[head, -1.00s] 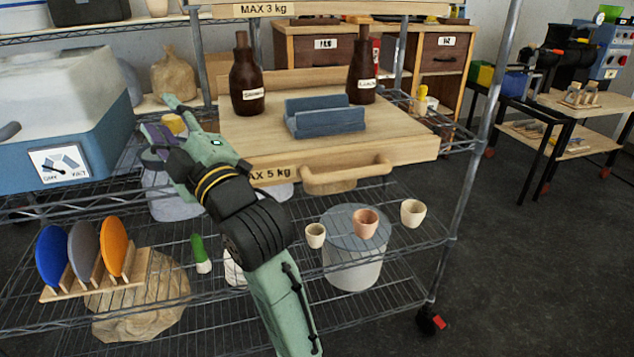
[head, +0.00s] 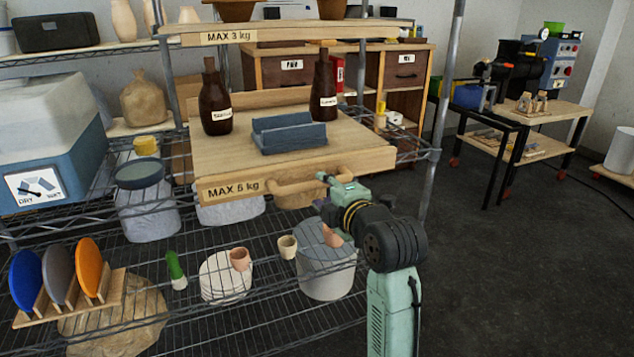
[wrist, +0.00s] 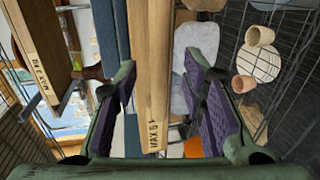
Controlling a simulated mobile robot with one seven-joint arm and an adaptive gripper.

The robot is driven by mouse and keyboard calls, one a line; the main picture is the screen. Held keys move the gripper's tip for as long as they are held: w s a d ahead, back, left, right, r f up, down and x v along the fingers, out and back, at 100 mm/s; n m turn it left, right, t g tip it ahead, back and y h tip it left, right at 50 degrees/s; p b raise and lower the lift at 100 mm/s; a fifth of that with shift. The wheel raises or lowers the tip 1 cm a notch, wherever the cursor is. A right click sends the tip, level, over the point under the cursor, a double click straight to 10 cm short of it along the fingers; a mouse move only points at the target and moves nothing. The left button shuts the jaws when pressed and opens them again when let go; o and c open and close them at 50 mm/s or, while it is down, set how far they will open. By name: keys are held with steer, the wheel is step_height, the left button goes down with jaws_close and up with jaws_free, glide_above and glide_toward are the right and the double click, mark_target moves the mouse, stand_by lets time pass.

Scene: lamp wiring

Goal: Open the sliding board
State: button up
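The sliding board (head: 215,155) is a pale wooden shelf board labelled "MAX 5 kg", with a wooden bar handle (head: 290,187) on its front face. Two dark brown labelled bottles (head: 215,105) (head: 323,92) and a blue-grey holder (head: 290,135) stand on it. My gripper (head: 323,190) is at the right part of the handle, in front of the board. In the wrist view my gripper (wrist: 160,85) is open, its purple-padded fingers on either side of the board's front (wrist: 150,90), with gaps on both sides. The handle is hard to tell apart from the front face there.
An upper board (head: 290,33) marked "MAX 3 kg" is above. Small cups (head: 240,259) (head: 287,246) and a grey-lidded bin (head: 327,275) are below. A rack post (head: 440,110) stands right of the board.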

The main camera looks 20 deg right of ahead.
mark_target(319, 186)
steer(key=x, duration=0.5)
steer(key=shift+p, duration=0.35)
jaws_close()
stand_by(0.5)
